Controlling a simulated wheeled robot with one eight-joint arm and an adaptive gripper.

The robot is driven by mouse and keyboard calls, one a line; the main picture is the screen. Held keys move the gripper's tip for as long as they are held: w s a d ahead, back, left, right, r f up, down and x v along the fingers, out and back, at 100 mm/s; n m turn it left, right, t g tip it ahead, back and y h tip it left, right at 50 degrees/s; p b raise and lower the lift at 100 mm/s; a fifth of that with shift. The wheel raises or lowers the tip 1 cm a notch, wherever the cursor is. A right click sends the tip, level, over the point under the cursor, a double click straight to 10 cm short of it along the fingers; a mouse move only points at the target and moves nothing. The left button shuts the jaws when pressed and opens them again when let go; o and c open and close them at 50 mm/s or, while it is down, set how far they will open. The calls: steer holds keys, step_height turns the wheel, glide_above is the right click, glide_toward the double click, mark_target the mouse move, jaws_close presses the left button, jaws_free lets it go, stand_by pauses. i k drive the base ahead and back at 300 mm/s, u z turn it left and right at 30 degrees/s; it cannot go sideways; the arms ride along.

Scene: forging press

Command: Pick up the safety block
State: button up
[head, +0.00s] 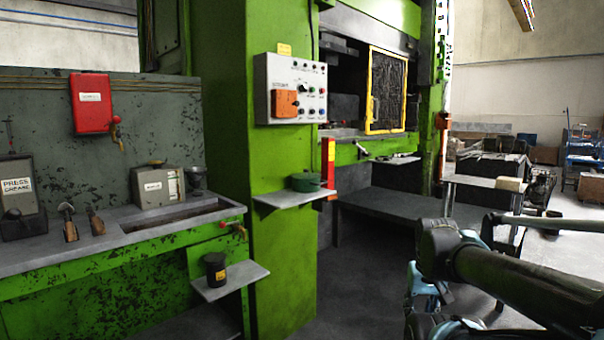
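I cannot make out any thing that is surely the safety block. A red and yellow upright bar (331,160) stands against the front of the press, just right of the green column; it may be the block, but I cannot tell. My dark arm with light blue parts reaches in from the lower right, well right of the bar and apart from it. The fingers of my gripper do not show.
A workbench (110,236) fills the left. A low dark table (395,203) stands under the press. The floor between column and arm looks clear.

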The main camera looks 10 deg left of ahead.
mark_target(327, 142)
steer(key=u, duration=0.1)
steer(key=i, duration=1)
steer(key=z, duration=0.05)
